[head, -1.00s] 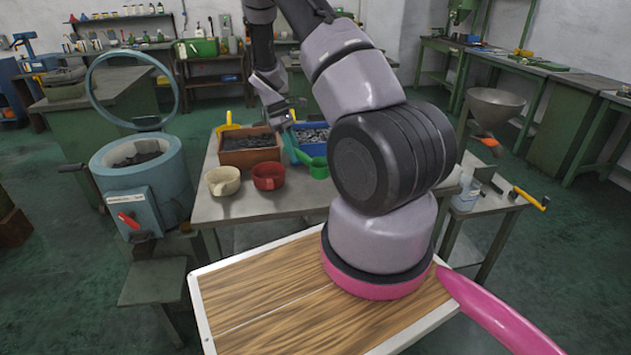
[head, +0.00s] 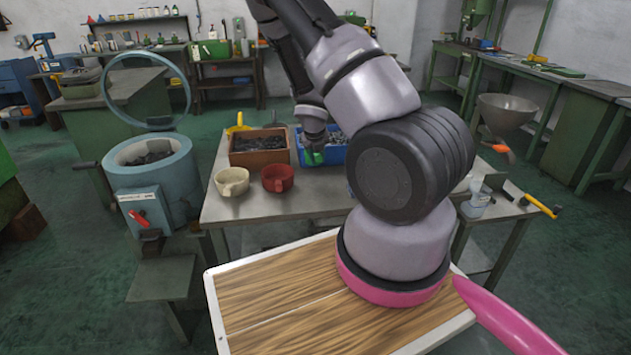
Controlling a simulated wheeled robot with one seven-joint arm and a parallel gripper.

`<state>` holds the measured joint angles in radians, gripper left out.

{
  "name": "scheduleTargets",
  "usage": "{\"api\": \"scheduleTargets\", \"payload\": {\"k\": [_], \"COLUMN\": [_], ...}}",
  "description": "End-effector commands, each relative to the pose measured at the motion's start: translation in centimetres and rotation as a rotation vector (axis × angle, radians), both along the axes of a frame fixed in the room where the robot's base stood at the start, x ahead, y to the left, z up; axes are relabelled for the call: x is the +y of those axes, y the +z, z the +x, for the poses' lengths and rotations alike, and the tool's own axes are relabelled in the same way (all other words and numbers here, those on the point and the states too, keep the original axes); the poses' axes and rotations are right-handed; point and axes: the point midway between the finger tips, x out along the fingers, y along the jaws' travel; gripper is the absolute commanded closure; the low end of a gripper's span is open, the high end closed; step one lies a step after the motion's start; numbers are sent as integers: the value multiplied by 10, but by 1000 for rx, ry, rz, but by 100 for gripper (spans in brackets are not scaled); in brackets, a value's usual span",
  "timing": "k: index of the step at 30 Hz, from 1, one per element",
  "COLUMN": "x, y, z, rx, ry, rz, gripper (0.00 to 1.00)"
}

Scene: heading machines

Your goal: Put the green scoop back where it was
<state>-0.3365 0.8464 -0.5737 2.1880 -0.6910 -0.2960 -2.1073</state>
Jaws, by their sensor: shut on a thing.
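The green scoop (head: 314,158) is at the front of the blue bin (head: 335,156), directly under my gripper (head: 313,148). Only a small part of the scoop shows. My wrist hangs down over the bin, and the gripper is shut on the scoop. The fingertips and the grip itself are mostly hidden by the wrist. I cannot tell whether the scoop touches the bin or its dark contents.
A yellow scoop (head: 238,124) is behind. The table's front middle is bare.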

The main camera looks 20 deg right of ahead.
Motion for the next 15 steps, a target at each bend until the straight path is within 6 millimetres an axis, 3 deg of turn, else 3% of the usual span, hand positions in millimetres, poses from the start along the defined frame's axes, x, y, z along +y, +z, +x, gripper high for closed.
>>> {"api": "scheduleTargets", "payload": {"k": [3, 15], "x": [-1, -1], "y": [-22, -71], "z": [0, 0], "rx": [4, 2], "ry": [-1, -3], "rz": [-3, -2], "gripper": [100, 100]}}
